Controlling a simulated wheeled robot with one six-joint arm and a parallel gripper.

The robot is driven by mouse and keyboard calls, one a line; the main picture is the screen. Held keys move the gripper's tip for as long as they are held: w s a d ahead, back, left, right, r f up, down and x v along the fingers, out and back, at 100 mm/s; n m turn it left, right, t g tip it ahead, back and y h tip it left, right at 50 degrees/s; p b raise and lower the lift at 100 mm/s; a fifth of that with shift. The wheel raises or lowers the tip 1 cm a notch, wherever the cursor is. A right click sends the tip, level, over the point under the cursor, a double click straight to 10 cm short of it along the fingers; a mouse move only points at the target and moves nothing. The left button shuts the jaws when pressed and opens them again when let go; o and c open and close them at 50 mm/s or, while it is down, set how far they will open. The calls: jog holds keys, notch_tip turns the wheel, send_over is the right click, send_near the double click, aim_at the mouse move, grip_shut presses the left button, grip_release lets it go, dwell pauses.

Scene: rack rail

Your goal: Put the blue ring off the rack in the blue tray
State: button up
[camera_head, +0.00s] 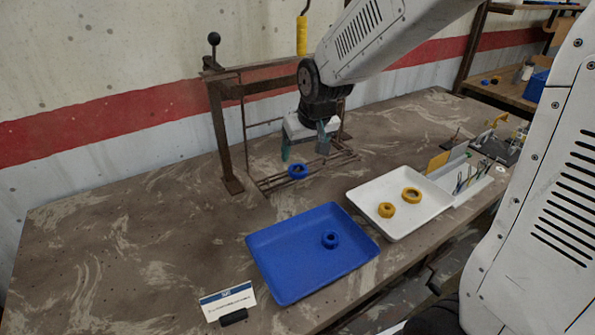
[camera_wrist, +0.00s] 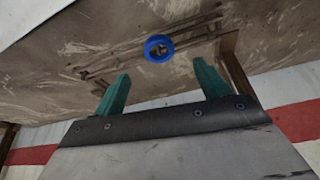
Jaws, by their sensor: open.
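A blue ring (camera_head: 298,174) rests at the low rods of the metal rack (camera_head: 226,140). In the wrist view the blue ring (camera_wrist: 156,39) shows beyond my fingertips, between their lines, with the rods running beneath it. I cannot tell whether a rod passes through it. My gripper (camera_head: 304,154) is open and empty above and behind the ring, its green fingers apart and pointing down. The fingers also show in the wrist view (camera_wrist: 161,70).
A label card (camera_head: 228,301) stands at the front. The rack's upright posts flank my gripper. The left table is clear.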

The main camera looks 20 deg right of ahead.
aim_at(298, 168)
jog(key=x, duration=0.7)
jog(key=shift+w+f, duration=0.2)
jog(key=shift+f, duration=0.05)
jog(key=c, duration=1.1)
jog(key=shift+r, duration=0.1)
jog(key=shift+c, duration=0.2)
